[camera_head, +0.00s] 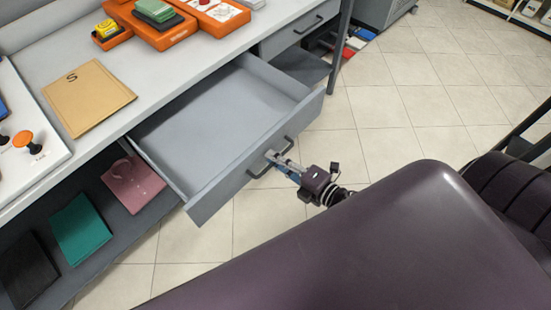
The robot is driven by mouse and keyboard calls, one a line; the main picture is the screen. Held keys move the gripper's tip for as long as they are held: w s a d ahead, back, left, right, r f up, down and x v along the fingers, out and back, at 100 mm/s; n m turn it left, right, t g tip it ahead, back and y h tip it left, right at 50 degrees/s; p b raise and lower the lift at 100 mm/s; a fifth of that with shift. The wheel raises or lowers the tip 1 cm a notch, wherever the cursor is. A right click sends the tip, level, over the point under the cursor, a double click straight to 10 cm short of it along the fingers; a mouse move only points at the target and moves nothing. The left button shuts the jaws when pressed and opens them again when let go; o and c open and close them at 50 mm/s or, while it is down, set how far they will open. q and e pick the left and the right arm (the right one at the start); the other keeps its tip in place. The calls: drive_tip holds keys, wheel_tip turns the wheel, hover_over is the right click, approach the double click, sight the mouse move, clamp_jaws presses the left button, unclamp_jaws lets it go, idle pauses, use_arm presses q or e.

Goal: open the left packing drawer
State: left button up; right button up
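The left packing drawer (212,128) is a grey drawer pulled far out from under the counter, and its inside looks empty. Its dark bar handle (257,171) is on the front panel. My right gripper (272,160) is at this handle, with its fingers close together around the bar; it appears shut on it. My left gripper is not in view.
A second grey drawer (298,32) to the right is closed. The counter holds a tan envelope (88,97) marked S and orange trays (150,27). Tiled floor (400,110) is clear to the right.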

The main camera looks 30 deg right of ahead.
drive_tip(key=v, duration=1.2)
idle(0.5)
drive_tip(key=s+d+f+m+g+h, duration=0.1)
drive_tip(key=s+f+m+g+h, duration=0.2)
drive_tip(key=f, duration=0.6)
drive_tip(key=s+d+f+m+g, duration=0.15)
drive_tip(key=f+m, duration=0.35)
drive_tip(key=f, duration=0.5)
drive_tip(key=s+f+m+g+h, duration=0.1)
drive_tip(key=s+f+m+h, duration=0.2)
drive_tip(key=f, duration=0.6)
drive_tip(key=s+a+f+m+g, duration=0.2)
drive_tip(key=s+f+m+g, duration=0.2)
drive_tip(key=s+f, duration=0.3)
drive_tip(key=s+a+f+m+g, duration=0.3)
drive_tip(key=s+f, duration=0.5)
drive_tip(key=s, duration=0.3)
drive_tip(key=shift+s+f+m+g+y, duration=0.15)
drive_tip(key=shift+s+m+g+y, duration=0.2)
drive_tip(key=shift+m+g, duration=0.35)
